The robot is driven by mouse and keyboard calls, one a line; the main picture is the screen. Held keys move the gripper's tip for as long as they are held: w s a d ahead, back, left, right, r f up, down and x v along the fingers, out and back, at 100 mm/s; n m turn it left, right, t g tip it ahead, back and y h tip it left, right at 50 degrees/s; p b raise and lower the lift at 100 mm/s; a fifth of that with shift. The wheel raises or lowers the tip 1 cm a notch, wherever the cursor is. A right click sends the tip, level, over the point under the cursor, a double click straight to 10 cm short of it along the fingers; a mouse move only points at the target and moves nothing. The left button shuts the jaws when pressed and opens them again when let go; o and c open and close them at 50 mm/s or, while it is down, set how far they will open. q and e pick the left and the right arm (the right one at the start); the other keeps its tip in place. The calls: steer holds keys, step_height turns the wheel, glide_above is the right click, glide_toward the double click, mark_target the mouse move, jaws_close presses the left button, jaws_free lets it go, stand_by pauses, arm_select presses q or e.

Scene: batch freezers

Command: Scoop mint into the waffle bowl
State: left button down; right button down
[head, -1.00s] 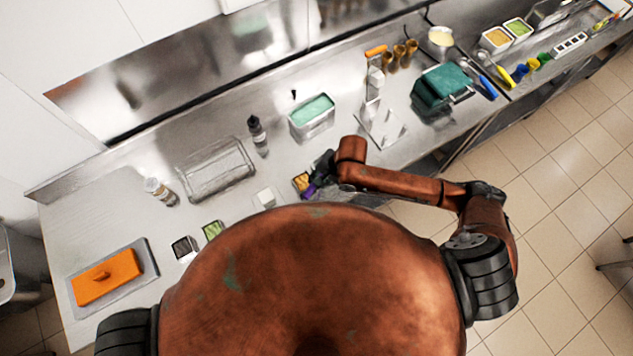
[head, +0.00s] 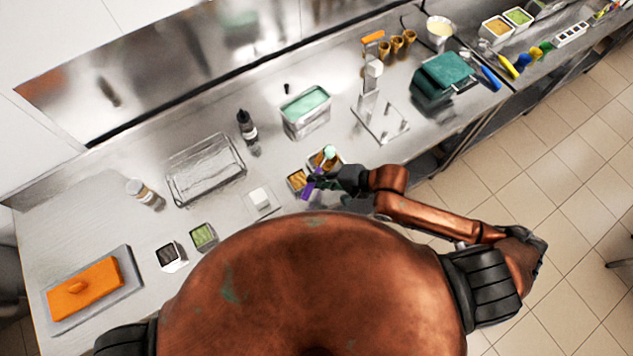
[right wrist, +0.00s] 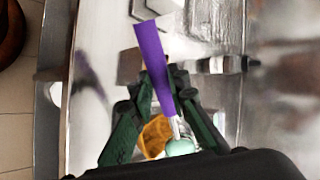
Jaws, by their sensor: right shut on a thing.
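My right gripper (head: 328,180) is shut on the purple handle (head: 307,190) of a scoop; the handle also shows in the right wrist view (right wrist: 155,62). A pale mint ball (head: 329,152) sits at the scoop's head, also seen in the right wrist view (right wrist: 180,147). A brown-orange waffle piece, seemingly the waffle bowl (head: 319,161), lies under or beside the ball; it shows in the right wrist view (right wrist: 154,137) too. I cannot tell whether the ball touches it. The mint tub (head: 306,125) stands behind on the counter. My left gripper is out of view.
A small container of orange-brown pieces (head: 297,181) stands close left of the scoop. A dark bottle (head: 247,127), a clear tray (head: 205,168) and a metal stand (head: 380,122) are around. A green-topped box (head: 445,78) is to the right. Bare counter lies between them.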

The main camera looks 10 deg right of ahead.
steer(key=t+y+b, duration=0.1)
steer(key=b, duration=0.1)
steer(key=f+y+b, duration=0.1)
steer(key=b, duration=0.1)
steer(key=t+y+b, duration=0.1)
steer(key=b, duration=0.2)
steer(key=shift+s+d+f+t, duration=0.25)
steer(key=shift+f+t, duration=0.05)
steer(key=shift+f, duration=0.05)
steer(key=shift+n+t+y+b, duration=0.35)
steer(key=shift+y+b, duration=0.35)
steer(key=shift+b, duration=0.55)
steer(key=shift+r, duration=0.1)
